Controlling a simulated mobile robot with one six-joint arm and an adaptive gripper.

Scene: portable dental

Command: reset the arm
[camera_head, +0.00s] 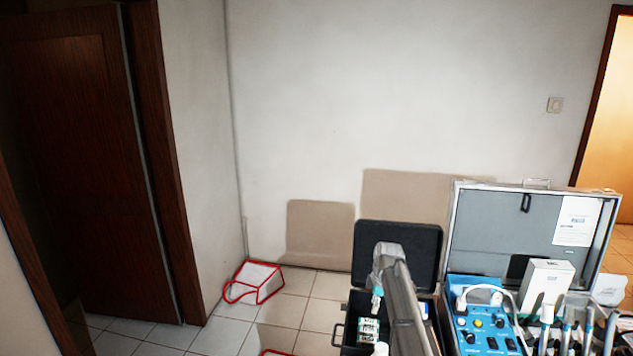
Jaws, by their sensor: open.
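One grey link of my arm (402,300) rises from the bottom edge, right of centre. Its upper end bends over in front of the open black case (398,238).
An open silver case (485,225) holds a blue control unit (483,330), a white box (545,283) and several handpieces at the right. A white bag with red edges (258,280) lies on the tiled floor by the wall. A dark door (75,170) stands left.

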